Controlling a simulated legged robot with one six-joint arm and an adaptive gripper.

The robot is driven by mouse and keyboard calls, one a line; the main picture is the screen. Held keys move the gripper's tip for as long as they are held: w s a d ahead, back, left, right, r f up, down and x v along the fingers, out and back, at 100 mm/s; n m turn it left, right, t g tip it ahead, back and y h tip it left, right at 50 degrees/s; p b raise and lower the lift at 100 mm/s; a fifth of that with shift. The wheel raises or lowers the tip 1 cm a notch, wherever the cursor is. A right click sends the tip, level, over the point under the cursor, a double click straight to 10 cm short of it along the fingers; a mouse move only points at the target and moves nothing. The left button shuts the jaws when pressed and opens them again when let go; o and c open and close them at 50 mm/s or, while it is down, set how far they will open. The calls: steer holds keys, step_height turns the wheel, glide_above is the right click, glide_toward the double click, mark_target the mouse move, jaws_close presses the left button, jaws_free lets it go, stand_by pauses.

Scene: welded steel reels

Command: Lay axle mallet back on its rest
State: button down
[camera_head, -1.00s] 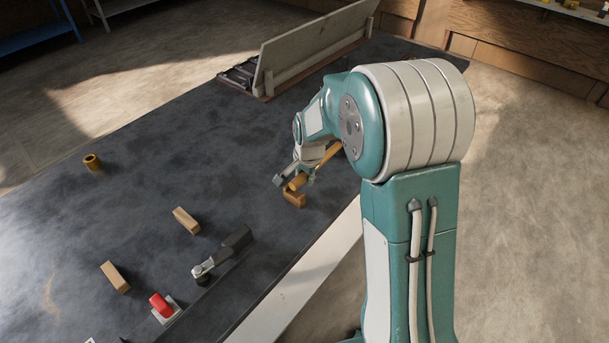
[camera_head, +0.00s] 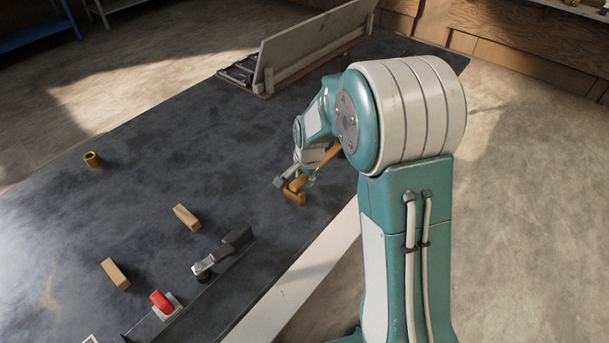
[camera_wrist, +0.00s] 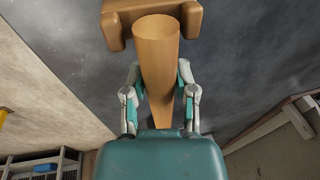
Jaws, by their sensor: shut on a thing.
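The axle mallet (camera_wrist: 158,55) is a tapered wooden piece, wide at its far end and narrow toward my wrist. My gripper (camera_wrist: 159,84) is shut on it, one finger on each side. The mallet also shows in the head view (camera_head: 331,154), slanting down to the left. Its wide end is over a small wooden cradle, which I take as the rest (camera_head: 293,198). In the wrist view the rest (camera_wrist: 112,30) has a prong on each side of the mallet's wide end. I cannot tell whether they touch.
A tilted board (camera_head: 312,45) stands at the back. The bench's middle is clear.

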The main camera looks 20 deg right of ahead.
steer(key=shift+c, duration=1.7)
jaws_free()
steer(key=shift+f, duration=0.1)
steer(key=v, duration=0.8)
